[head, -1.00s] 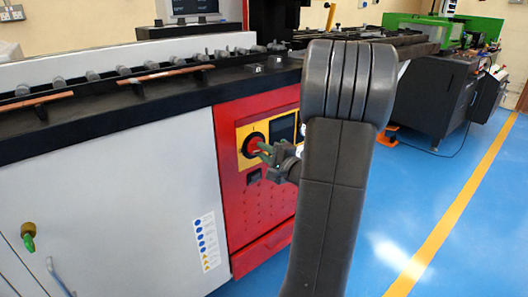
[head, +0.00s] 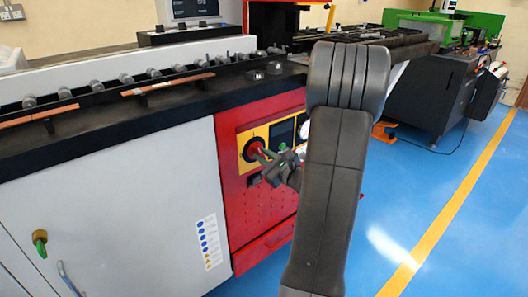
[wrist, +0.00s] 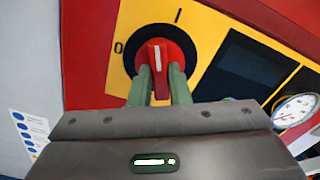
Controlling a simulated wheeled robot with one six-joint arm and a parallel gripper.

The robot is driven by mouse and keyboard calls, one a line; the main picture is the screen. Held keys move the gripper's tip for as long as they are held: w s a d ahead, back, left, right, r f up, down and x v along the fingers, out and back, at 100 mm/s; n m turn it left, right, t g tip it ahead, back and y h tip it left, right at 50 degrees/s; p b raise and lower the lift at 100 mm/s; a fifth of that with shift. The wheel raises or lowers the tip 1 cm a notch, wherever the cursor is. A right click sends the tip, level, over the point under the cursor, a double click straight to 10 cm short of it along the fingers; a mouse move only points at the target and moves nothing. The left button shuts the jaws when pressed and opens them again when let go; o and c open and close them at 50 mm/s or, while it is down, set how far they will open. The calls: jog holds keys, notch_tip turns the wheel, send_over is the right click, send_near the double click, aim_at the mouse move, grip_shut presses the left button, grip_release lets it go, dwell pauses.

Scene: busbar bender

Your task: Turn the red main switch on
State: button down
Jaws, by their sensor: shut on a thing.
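The red main switch (head: 251,150) is a round knob with a raised handle on a yellow plate, on the red front of the machine. In the wrist view the switch (wrist: 158,55) has a white line on its handle. The line points between the "0" mark at left and the "I" mark at top, nearer the "I". My gripper (wrist: 159,75) has its green fingers on both sides of the handle and is shut on it. In the head view my gripper (head: 262,154) reaches the switch from the right; my forearm hides part of the panel.
A dark screen (head: 282,133) and a gauge (wrist: 293,110) are right of the switch. The black worktop (head: 110,125) runs above. Blue floor is open at right.

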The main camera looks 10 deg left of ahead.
jog(key=m+p, duration=0.3)
jog(key=m, duration=0.1)
jog(key=shift+m, duration=0.4)
dwell(0.4)
jog(key=c, duration=1.4)
grip_release()
jog(key=shift+o, duration=0.2)
jog(key=p+v, duration=0.1)
jog(key=v, duration=1.3)
jog(key=shift+p, duration=0.4)
jog(key=shift+w+a, duration=0.1)
jog(key=shift+a, duration=0.1)
